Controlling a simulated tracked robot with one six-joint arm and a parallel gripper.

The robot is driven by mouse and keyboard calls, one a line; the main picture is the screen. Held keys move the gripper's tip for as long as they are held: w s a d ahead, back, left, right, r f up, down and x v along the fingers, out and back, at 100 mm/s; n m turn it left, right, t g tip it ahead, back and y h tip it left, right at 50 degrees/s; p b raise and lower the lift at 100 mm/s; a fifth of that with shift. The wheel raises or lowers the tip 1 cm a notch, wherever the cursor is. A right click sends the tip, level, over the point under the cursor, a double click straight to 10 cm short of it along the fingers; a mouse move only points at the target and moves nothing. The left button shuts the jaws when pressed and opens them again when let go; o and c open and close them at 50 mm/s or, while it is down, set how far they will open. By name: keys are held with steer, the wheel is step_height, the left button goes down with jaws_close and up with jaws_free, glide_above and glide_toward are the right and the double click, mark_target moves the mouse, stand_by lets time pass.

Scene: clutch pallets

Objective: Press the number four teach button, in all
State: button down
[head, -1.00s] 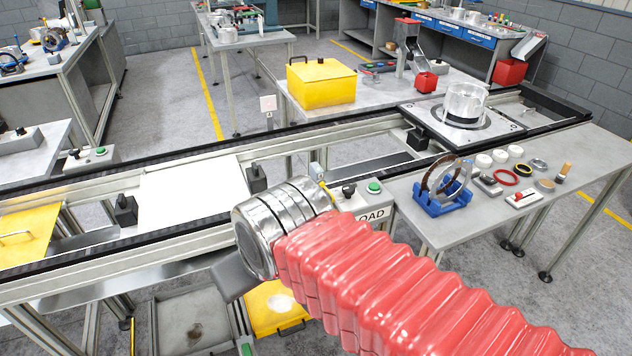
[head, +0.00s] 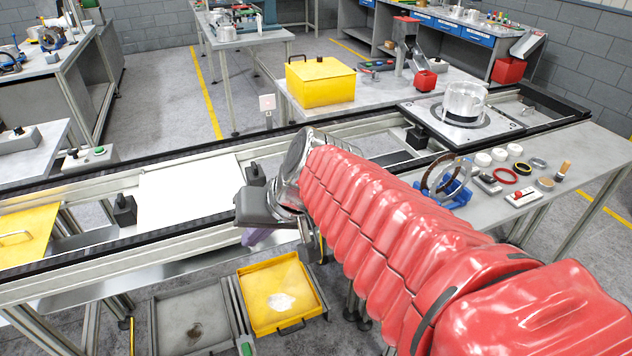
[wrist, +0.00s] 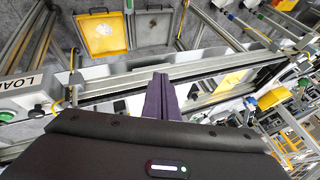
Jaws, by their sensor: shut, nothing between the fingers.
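No button marked four can be read in either view. My gripper (head: 258,238) points down at the front rail of the conveyor in the head view, partly hidden by its own wrist housing. Its purple fingers (wrist: 160,97) are together and empty in the wrist view, over the rail. A control box marked LOAD (wrist: 14,88) with a green button (wrist: 38,109) is at the left of the wrist view; my arm hides it in the head view. Another box with a green button (head: 99,150) and a dark knob stands beyond the conveyor at left in the head view.
A white plate (head: 190,192) lies across the conveyor rails, with dark stop blocks (head: 125,209) beside it. A yellow tray (head: 246,308) sits low in front. A pallet (head: 425,115) holds a clear-and-metal cylinder. Rings and small parts lie on the right bench (head: 590,165).

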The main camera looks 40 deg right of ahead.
steer(key=w+d+r+m+t, duration=0.15)
steer(key=w+d+m, duration=0.3)
steer(key=d, duration=0.55)
steer(key=s+d+f+m+t, duration=0.1)
steer(key=s+d+f+m, duration=0.1)
steer(key=d, duration=0.4)
steer(key=s+d+f+m+t+h, duration=0.1)
steer(key=s+d+f+m, duration=0.2)
steer(key=s+d+f, duration=0.2)
steer(key=shift+d+f, duration=0.5)
steer(key=shift+f, duration=0.05)
steer(key=w+d, duration=0.2)
steer(key=w, duration=0.6)
steer(key=shift+w+d, duration=0.15)
steer(key=shift+w, duration=0.05)
steer(key=shift+w, duration=0.1)
stand_by(0.9)
steer(key=shift+w+d, duration=0.15)
steer(key=shift+w, duration=0.15)
steer(key=shift+w+d, duration=0.1)
steer(key=shift+w, duration=0.3)
stand_by(1.1)
steer(key=shift+s, duration=0.1)
steer(key=shift+s+a, duration=0.25)
steer(key=shift+s, duration=0.5)
